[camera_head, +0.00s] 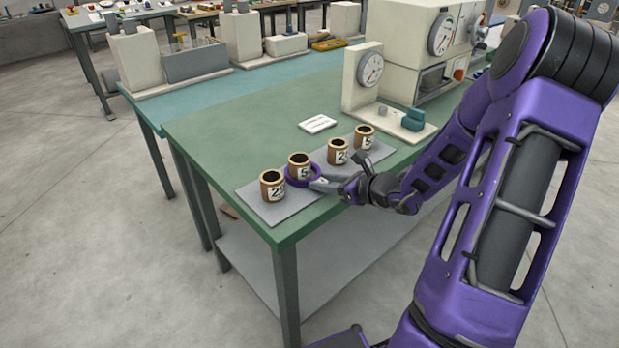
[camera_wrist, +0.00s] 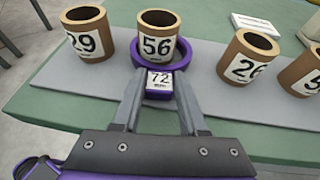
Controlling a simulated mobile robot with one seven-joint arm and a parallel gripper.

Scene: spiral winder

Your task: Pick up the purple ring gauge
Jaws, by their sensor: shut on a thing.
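The purple ring gauge (camera_head: 300,183) encircles the lower part of the brown cup marked 56 (camera_wrist: 158,25) in the wrist view. The ring (camera_wrist: 138,62) has a tab with a white label marked 72 (camera_wrist: 160,79) on its near side. My gripper (camera_wrist: 158,84) has a finger on each side of this tab and is shut on it. In the head view my gripper (camera_head: 322,185) reaches in from the right. The far part of the ring is hidden by the cup. I cannot tell whether the ring touches the grey mat.
Brown cups marked 29 (camera_wrist: 86,32) and 26 (camera_wrist: 248,56) and another at the far right (camera_wrist: 308,72) stand on the grey mat (camera_head: 262,206). A white card (camera_head: 317,124) and a dial instrument (camera_head: 366,80) are behind. The green table front is clear.

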